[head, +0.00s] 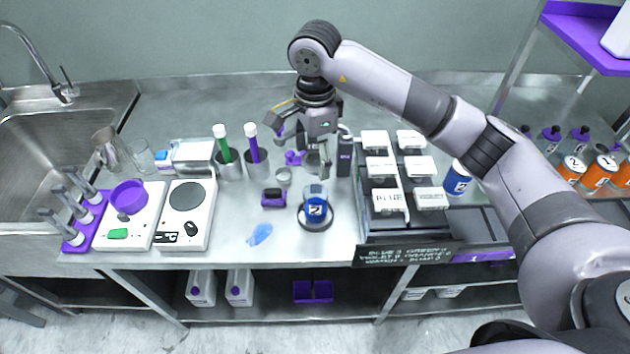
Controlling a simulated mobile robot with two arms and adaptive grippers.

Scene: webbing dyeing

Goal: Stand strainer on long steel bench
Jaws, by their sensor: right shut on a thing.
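My right gripper (301,157) reaches down over the middle of the long steel bench (340,255). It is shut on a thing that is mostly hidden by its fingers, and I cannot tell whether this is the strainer. A small purple piece (293,158) shows between the fingers, and a small grey round cup (283,177) is just below it. I cannot tell whether either belongs to the held thing. A purple bowl-shaped thing (128,196) sits on the white board at the left. My left gripper is out of view.
A sink (60,135) is at the left. A blue-labelled jar (315,208) is in front, and a rack of white-lidded boxes (378,168) is right. The front bench strip is partly clear.

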